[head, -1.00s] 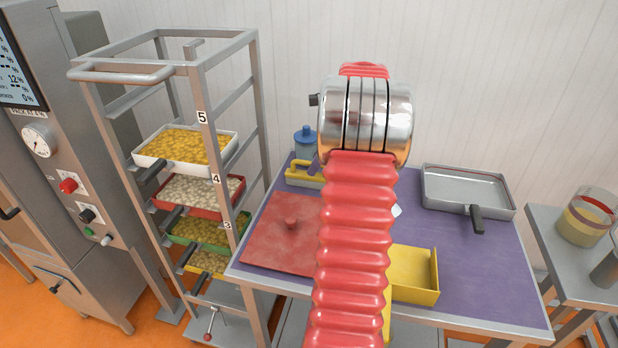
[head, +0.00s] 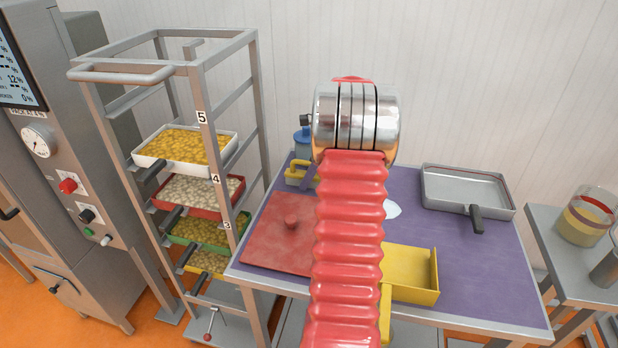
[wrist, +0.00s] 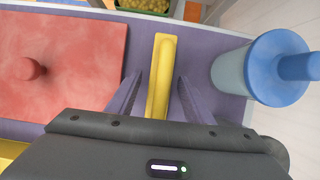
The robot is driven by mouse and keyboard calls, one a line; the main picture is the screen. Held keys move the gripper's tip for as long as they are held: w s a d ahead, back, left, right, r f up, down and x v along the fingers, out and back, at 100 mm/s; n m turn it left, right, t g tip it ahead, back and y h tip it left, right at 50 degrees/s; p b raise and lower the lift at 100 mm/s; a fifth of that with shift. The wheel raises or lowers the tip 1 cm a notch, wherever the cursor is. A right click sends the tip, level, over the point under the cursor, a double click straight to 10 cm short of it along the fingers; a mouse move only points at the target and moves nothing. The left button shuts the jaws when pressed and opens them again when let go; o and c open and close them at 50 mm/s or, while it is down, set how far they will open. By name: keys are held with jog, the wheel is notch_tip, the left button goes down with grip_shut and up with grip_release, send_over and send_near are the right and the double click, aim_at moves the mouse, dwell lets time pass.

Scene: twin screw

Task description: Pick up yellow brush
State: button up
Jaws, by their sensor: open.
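The yellow brush (wrist: 162,70) shows in the wrist view as a long yellow bar between my gripper's two purple fingers. In the head view the yellow brush (head: 297,172) lies at the back left of the purple table, partly hidden by my arm. My gripper (wrist: 158,92) is open, with one finger on each side of the brush and a gap visible on both sides. In the head view my arm hides most of the gripper. The brush's lower end is hidden behind the gripper body in the wrist view.
A red board with a knob (wrist: 70,45) lies left of the brush, and a blue-lidded container (wrist: 262,68) stands close on the right. On the table (head: 465,270) are a yellow scoop-like tray (head: 412,270) and a metal pan (head: 465,190). A tray rack (head: 205,150) stands at left.

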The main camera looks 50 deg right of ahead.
jog(key=shift+f, duration=0.1)
jog(key=shift+c, duration=0.2)
grip_shut()
dwell(0.6)
notch_tip(320, 180, up, 18)
dwell(0.8)
dwell(0.5)
